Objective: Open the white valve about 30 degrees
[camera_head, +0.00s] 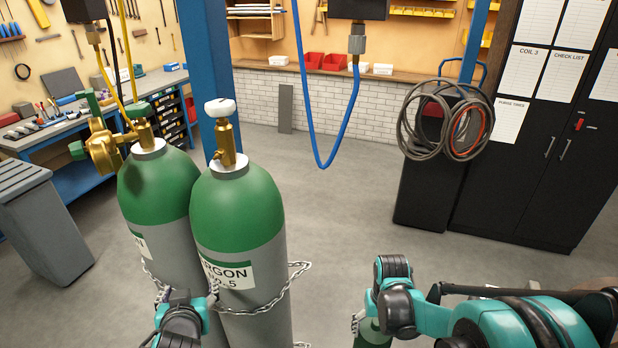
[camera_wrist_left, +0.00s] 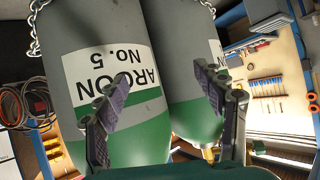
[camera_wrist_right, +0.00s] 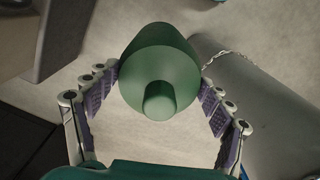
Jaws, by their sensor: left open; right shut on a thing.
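The white valve (camera_head: 220,108) is a white handwheel on top of a brass stem on the front green and grey argon cylinder (camera_head: 238,215). My left gripper (camera_head: 188,296) is low in front of the two cylinders, well below the valve. In the left wrist view its fingers (camera_wrist_left: 160,75) are spread apart and empty, facing the argon label (camera_wrist_left: 108,80). The white valve is not visible in that view. My right gripper (camera_wrist_right: 160,80) is shut on a green cap (camera_wrist_right: 158,65) with a small round knob. The cap also shows partly in the head view (camera_head: 372,337), low and right of the cylinders.
A second cylinder (camera_head: 155,195) with a brass regulator (camera_head: 103,147) stands close behind on the left. A chain (camera_head: 270,300) runs around the cylinders. A blue post (camera_head: 205,60) rises behind them. A blue hose (camera_head: 325,150) hangs in the middle.

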